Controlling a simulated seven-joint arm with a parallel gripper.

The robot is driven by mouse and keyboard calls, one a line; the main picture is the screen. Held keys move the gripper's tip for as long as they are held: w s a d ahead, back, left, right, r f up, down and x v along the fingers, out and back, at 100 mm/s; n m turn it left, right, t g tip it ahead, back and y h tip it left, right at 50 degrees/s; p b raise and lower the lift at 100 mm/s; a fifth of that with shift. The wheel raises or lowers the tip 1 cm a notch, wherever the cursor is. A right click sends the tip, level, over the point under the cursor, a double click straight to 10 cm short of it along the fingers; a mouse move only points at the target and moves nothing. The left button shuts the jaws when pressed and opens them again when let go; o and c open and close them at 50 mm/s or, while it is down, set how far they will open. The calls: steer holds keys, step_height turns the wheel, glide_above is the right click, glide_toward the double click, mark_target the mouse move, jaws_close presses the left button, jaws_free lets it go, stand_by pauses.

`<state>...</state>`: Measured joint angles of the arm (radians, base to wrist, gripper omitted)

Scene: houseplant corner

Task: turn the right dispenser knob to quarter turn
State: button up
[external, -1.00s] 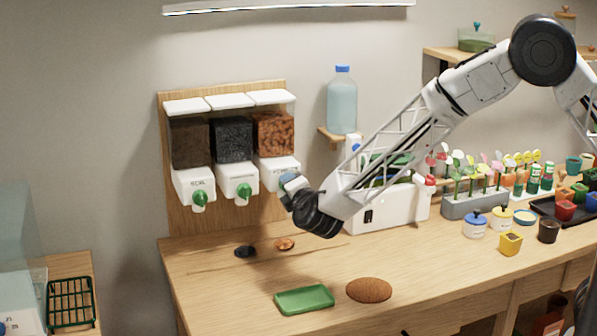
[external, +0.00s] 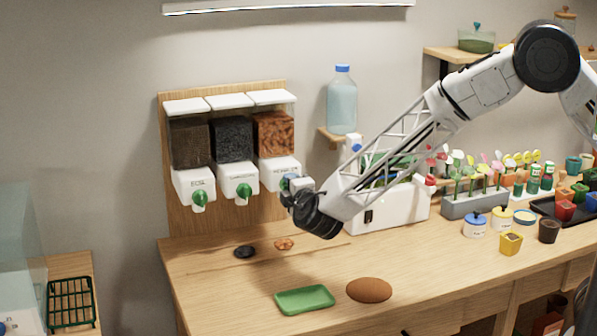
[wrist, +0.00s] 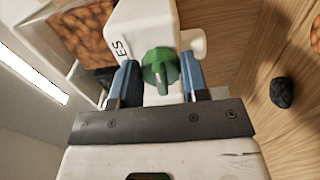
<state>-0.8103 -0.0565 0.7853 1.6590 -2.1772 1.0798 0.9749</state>
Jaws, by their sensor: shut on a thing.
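Three dispensers hang on a wooden board. The right dispenser (external: 273,134) holds orange-brown chunks and has a white spout housing. Its green knob (wrist: 160,68) sits between the two blue fingers of my gripper (wrist: 159,80) in the wrist view. My gripper (external: 289,185) is shut on this knob, and in the external view it hides most of it. The knob's raised grip runs roughly along the fingers in the wrist view. The left knob (external: 200,199) and the middle knob (external: 243,191) are green and free.
A small dark pile (external: 245,252) and an orange-brown pile (external: 284,244) lie on the bench below. A green tray (external: 304,299) and a brown oval mound (external: 369,290) lie in front. A white box (external: 395,208) stands under my arm; a bottle (external: 342,103) is behind.

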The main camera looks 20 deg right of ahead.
steer(key=o, duration=0.9)
steer(key=shift+s, duration=0.15)
steer(key=s, duration=0.7)
steer(key=shift+s, duration=0.25)
